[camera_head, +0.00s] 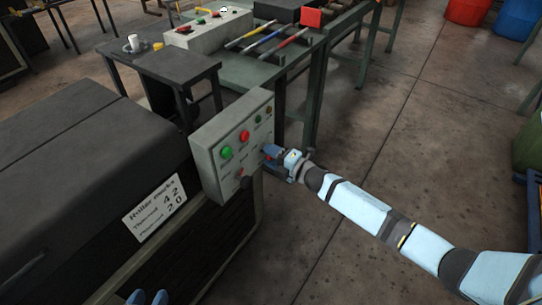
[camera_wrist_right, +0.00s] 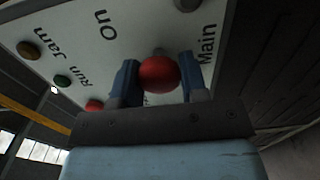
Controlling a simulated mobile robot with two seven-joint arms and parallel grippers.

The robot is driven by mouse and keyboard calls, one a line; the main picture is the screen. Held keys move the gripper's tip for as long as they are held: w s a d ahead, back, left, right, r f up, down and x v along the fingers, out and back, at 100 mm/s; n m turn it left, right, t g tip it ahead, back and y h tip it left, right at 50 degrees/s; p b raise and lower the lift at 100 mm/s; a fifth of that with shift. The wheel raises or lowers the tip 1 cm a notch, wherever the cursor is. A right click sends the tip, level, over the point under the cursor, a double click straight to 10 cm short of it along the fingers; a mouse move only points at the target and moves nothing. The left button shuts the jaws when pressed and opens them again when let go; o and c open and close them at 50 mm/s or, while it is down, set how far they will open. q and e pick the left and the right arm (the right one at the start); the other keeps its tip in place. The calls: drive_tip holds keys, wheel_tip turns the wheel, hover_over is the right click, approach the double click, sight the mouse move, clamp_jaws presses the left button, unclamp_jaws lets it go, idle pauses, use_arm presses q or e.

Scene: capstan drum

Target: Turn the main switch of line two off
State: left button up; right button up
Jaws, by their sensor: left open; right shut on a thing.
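The grey control box (camera_head: 211,168) stands at the end of the dark machine. In the right wrist view, its face (camera_wrist_right: 150,22) carries the words Main, On, Run and Jam. A round red knob (camera_wrist_right: 159,74) sits beside the word Main. My right gripper (camera_wrist_right: 159,78) is shut on this knob, one blue finger on each side. In the head view my right gripper (camera_head: 272,154) is at the right side of the box face and hides the knob. My left gripper (camera_head: 148,298) shows only its blue fingertips at the bottom edge, open and away from the box.
A bench with coloured-handled tools (camera_head: 268,42) stands behind.

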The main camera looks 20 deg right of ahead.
idle(0.4)
drive_tip(key=o, duration=0.9)
drive_tip(key=shift+d, duration=0.1)
drive_tip(key=p+v, duration=0.1)
drive_tip(key=v, duration=1.2)
drive_tip(key=shift+s+d+p, duration=0.2)
drive_tip(key=shift+s+p, duration=0.1)
drive_tip(key=shift+p, duration=0.1)
